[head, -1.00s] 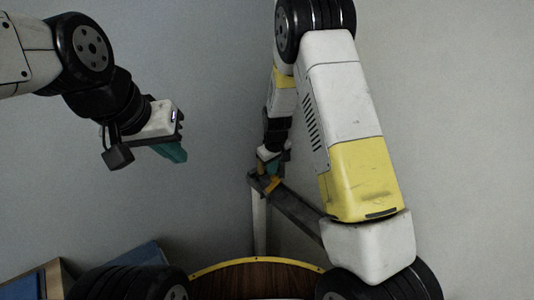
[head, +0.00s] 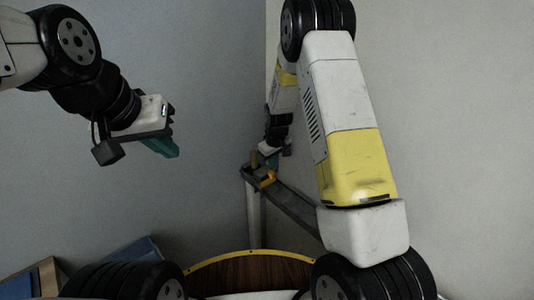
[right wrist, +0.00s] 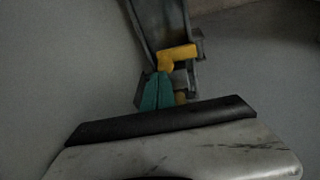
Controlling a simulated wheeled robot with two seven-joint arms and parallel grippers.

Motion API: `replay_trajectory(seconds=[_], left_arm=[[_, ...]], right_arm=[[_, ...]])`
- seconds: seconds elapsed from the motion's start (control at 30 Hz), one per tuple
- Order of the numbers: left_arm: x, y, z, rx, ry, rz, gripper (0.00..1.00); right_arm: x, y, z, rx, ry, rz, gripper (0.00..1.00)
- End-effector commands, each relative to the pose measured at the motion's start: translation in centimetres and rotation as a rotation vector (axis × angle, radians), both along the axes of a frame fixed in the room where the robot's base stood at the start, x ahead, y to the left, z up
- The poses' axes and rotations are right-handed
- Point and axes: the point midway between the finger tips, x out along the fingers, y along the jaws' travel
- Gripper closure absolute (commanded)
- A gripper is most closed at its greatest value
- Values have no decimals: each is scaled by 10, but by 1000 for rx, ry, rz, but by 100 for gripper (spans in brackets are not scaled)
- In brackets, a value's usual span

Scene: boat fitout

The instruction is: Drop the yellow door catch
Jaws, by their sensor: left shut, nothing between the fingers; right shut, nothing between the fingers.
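The yellow door catch (head: 267,179) lies on a narrow dark grey ledge or tray (head: 295,206) in the head view. It also shows in the right wrist view (right wrist: 178,56), as an angled yellow piece just beyond my fingertips. My right gripper (head: 272,160) is right above and behind the catch, with its teal fingers (right wrist: 158,88) together and empty. Whether the fingertips touch the catch is hard to tell. My left gripper (head: 166,148) is shut and empty, raised at the left, far from the catch.
A pale post (head: 254,220) stands under the ledge's far end. A wooden panel with a yellow rim (head: 250,272) is at the bottom. Blue and tan boards (head: 125,262) lean at lower left. A small tan-brown piece (head: 254,160) stands at the ledge's end.

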Motion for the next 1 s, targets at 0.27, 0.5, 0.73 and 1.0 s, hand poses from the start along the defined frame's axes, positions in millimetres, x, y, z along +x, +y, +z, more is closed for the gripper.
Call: replay_trajectory(seconds=[0.27,0.5,0.73,1.0], left_arm=[[0,0,0,0,0,0,100],[0,0,0,0,0,0,100],[0,0,0,0,0,0,100],[0,0,0,0,0,0,100]], right_arm=[[-2,2,1,0,0,1,100],[-8,11,5,-1,-1,0,100],[-11,12,14,0,-1,-1,100],[-23,11,57,1,-3,-1,100]])
